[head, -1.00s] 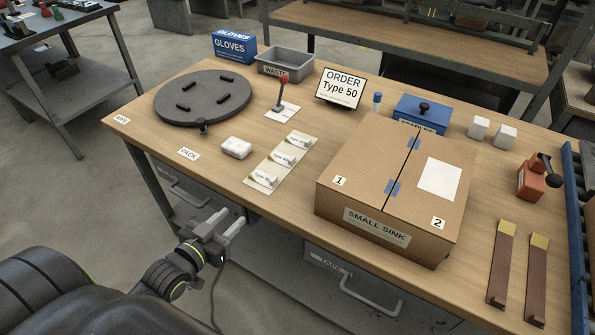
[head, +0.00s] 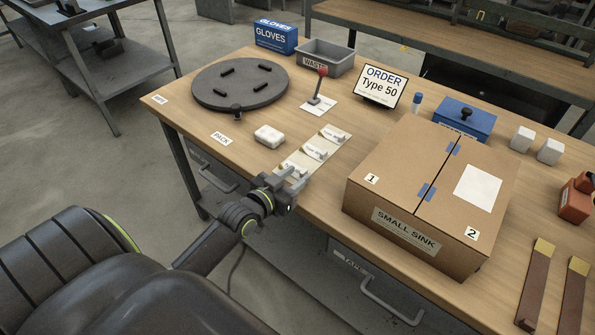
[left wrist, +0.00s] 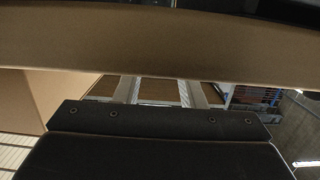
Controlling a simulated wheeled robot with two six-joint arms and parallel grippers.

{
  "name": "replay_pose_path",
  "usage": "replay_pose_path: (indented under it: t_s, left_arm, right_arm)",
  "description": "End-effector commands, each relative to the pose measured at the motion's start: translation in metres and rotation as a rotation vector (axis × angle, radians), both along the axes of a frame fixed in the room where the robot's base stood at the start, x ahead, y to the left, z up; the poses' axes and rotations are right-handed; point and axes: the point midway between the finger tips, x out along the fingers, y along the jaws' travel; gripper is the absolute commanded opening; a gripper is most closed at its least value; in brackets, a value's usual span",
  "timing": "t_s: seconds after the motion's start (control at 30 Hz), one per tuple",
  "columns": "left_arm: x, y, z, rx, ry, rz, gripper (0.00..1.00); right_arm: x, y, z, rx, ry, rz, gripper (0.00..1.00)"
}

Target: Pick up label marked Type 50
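Three small labels with white tabs lie in a row on a pale strip on the wooden bench: a far label (head: 333,134), a middle label (head: 317,152) and a near label partly hidden behind my left gripper. Their print is too small to read surely. The order sign (head: 381,85) behind them reads "Type 50". My left gripper (head: 296,180) is at the near end of the strip, by the bench's front edge. Its two fingers stand apart in the left wrist view (left wrist: 160,92), with no label visible between them. My right gripper is not in view.
A large "SMALL SINK" carton (head: 430,200) stands right of the labels. A white block (head: 269,136) lies to their left. Behind are a dark turntable (head: 240,84), a red-knobbed lever (head: 319,88) and a grey waste bin (head: 326,58).

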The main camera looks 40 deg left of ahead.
Motion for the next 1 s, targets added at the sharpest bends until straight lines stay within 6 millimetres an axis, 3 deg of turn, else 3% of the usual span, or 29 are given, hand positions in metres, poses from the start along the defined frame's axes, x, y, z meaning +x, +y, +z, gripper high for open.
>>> replay_pose_path:
  t_s: [0.4, 0.73, 1.0]
  left_arm:
    - [0.047, -0.008, -0.003, -0.001, -0.001, 0.0, 0.36]
    - [0.052, -0.008, -0.004, 0.0, 0.0, 0.0, 0.36]
    - [0.052, -0.008, -0.004, 0.0, 0.0, 0.0, 0.01]
  right_arm:
    - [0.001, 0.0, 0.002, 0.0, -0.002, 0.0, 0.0]
    - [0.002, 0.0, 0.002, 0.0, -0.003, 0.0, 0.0]
    - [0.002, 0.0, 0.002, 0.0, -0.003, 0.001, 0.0]
